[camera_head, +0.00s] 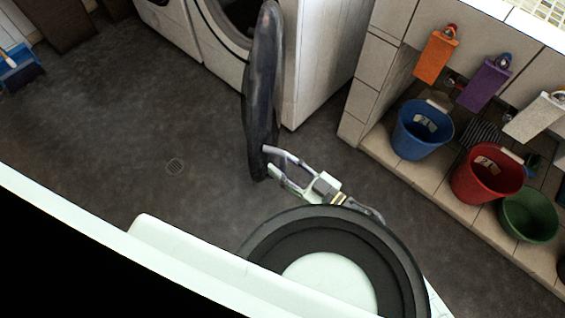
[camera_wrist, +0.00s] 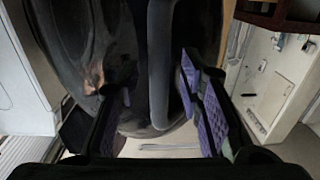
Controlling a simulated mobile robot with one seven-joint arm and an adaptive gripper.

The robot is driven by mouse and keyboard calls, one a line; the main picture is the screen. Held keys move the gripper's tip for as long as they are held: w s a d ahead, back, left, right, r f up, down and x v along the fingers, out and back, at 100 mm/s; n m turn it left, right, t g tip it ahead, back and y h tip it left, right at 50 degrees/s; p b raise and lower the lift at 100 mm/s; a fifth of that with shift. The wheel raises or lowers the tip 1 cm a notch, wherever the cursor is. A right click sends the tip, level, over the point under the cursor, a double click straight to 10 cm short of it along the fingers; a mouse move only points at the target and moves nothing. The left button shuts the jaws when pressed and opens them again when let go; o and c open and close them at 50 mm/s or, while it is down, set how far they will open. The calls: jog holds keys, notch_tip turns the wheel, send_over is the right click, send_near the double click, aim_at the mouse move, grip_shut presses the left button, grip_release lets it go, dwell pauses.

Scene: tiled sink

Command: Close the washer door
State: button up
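The white washer (camera_head: 220,52) stands at the top of the head view. Its round dark door (camera_head: 262,85) is swung wide open and shows nearly edge-on; part of the dark drum opening shows to its left. My gripper (camera_head: 268,165) is at the near, lower end of the door. In the wrist view the door (camera_wrist: 85,50) fills the upper middle, and its grey rim (camera_wrist: 160,65) runs down between my two purple-padded fingers (camera_wrist: 158,112). The fingers are apart, one on each side of the rim. I cannot tell whether either pad touches it.
Another white machine (camera_head: 168,20) stands left of the washer. On the right, a tiled ledge holds a blue bucket (camera_head: 422,130), a red bucket (camera_head: 488,173) and a green basin (camera_head: 530,214). The dark floor (camera_head: 120,130) left of the door is clear.

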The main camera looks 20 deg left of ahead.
jog(key=shift+w+a, duration=0.15)
jog(key=shift+a, duration=0.25)
grip_shut()
dwell(0.7)
